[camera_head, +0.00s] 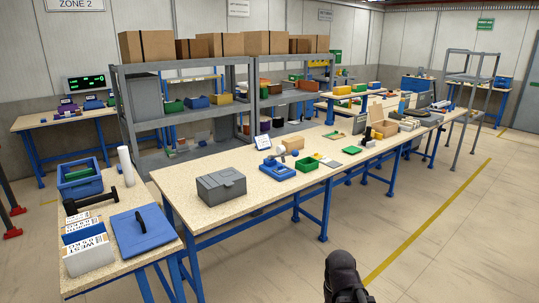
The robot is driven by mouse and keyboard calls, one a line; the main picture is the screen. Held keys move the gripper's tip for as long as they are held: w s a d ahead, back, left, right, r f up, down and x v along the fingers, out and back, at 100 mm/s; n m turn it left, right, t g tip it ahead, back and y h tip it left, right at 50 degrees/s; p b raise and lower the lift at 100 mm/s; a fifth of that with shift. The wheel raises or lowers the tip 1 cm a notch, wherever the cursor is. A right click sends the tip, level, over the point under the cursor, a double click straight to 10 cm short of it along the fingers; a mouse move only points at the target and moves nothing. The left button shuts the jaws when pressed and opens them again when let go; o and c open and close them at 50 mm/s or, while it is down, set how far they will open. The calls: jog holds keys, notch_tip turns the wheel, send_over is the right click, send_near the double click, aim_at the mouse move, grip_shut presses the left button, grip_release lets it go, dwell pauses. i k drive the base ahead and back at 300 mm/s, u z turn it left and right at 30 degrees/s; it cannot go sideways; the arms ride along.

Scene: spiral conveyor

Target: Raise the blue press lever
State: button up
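A small blue press-like device (275,169) stands on the long wooden-topped table, right of a grey case. It has a blue base and raised blue parts; its lever is too small to make out, so I cannot tell if it is up or down. The dark rounded end of my arm, likely my gripper (342,273), shows at the bottom edge over the floor. It is well apart from the device and in front of the table. Its fingers cannot be made out, and I see nothing held.
A grey case (221,186) is left of the device, and green trays (307,164) are right of it. A side table at left holds a blue bin (79,181) and a blue panel (143,231). Floor in front is clear.

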aim_at(281, 150)
jog(key=u, duration=0.15)
jog(key=i, duration=1.85)
jog(key=u, duration=0.1)
jog(key=k, duration=0.6)
jog(key=z, duration=0.2)
jog(key=i, duration=1.35)
jog(key=z, duration=0.3)
